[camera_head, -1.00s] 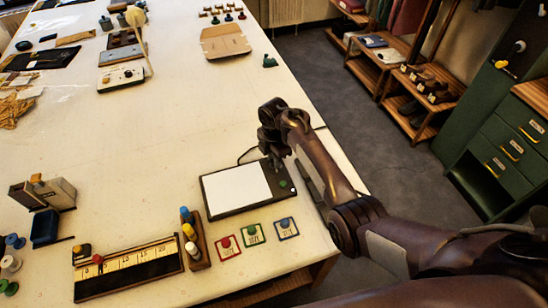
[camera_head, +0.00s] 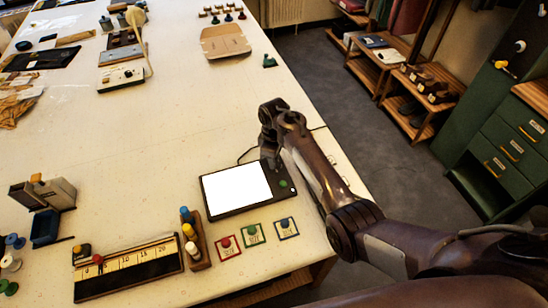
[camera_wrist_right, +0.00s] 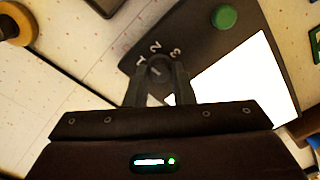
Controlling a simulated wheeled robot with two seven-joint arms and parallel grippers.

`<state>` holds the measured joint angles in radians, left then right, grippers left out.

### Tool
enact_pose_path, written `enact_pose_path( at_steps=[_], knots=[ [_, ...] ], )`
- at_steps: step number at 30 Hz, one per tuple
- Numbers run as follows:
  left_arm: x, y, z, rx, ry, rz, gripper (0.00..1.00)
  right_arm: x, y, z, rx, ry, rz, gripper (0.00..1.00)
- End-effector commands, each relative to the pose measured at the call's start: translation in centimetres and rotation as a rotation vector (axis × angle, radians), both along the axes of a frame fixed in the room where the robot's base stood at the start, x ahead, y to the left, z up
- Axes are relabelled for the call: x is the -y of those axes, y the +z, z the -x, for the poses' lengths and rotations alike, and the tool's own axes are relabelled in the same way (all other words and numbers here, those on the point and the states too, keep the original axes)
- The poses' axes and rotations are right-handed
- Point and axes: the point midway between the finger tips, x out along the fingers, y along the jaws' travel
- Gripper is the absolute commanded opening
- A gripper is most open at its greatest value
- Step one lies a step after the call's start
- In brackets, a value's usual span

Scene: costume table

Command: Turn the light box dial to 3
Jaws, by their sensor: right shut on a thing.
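The light box (camera_head: 212,207) is a black slab with a brightly glowing white panel (camera_head: 237,187), near the table's right edge. It also shows in the right wrist view (camera_wrist_right: 203,47), with a green button (camera_wrist_right: 224,17) and a dark round dial (camera_wrist_right: 158,72) marked 1, 2 and 3. My right gripper (camera_head: 270,158) is over the box's far right corner. In the right wrist view its two fingers (camera_wrist_right: 160,84) are shut on the dial, one on each side. The mark the dial points to is not clear. My left gripper is out of view.
Three cards with red, green and blue knobs (camera_head: 255,234) lie just in front of the box. A rack of coloured bottles (camera_head: 194,240) stands to its left, beside a numbered ruler board (camera_head: 130,270). The table (camera_head: 130,150) is clear left of the box.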

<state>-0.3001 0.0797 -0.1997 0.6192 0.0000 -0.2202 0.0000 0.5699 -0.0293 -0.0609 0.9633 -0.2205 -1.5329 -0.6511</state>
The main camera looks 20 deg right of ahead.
Motion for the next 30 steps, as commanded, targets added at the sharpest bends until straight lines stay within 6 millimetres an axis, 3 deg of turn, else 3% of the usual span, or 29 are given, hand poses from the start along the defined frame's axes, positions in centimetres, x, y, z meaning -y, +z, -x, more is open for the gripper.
enact_pose_path(
  at_steps=[30],
  knots=[
    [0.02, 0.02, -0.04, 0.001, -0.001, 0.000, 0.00, -0.02, 0.06, -0.04, 0.001, -0.966, 0.000, 0.00]
  ],
)
